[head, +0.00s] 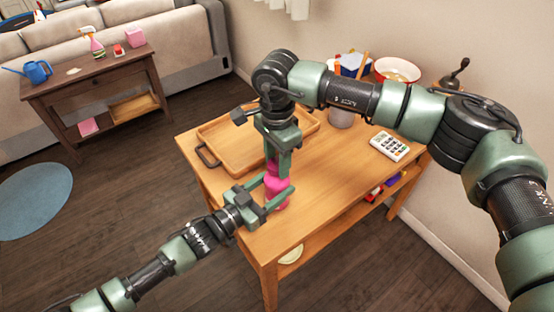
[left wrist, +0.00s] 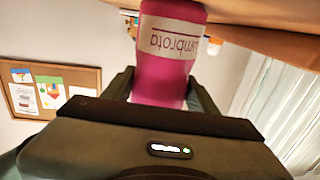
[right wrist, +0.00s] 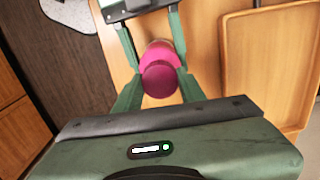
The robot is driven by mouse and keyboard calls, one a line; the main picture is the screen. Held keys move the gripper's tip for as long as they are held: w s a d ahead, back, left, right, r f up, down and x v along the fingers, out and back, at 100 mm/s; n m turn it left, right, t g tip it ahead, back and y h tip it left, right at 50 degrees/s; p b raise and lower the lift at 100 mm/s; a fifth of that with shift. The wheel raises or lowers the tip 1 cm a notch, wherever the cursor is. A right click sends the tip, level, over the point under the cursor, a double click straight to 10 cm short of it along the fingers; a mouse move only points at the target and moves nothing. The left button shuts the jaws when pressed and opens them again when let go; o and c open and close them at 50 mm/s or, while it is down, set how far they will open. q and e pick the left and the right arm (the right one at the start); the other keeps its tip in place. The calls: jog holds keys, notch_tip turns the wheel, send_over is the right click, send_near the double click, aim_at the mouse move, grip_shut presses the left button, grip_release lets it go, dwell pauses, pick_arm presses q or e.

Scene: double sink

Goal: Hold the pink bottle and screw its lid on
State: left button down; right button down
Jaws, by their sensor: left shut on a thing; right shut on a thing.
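The pink bottle (head: 277,193) stands upright near the front edge of the wooden table. My left gripper (head: 272,197) comes in from the side and is shut on the bottle's body. In the left wrist view the bottle (left wrist: 170,55) appears upside down between the fingers, with a white label. My right gripper (head: 277,167) points down from above and is shut on the pink lid (right wrist: 160,79) at the bottle's top. The lid is in line over the bottle. I cannot tell whether it is threaded on, as the fingers hide the joint.
A wooden tray (head: 222,159) lies behind the bottle at left. The table's middle right (head: 340,160) is clear.

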jog(key=m, duration=0.6)
jog(key=shift+m, duration=0.3)
jog(key=m, duration=0.4)
jog(key=shift+m, duration=0.3)
jog(key=m, duration=0.3)
jog(key=c, duration=0.8)
grip_release()
jog(key=shift+o, duration=0.2)
notch_tip(320, 180, up, 12)
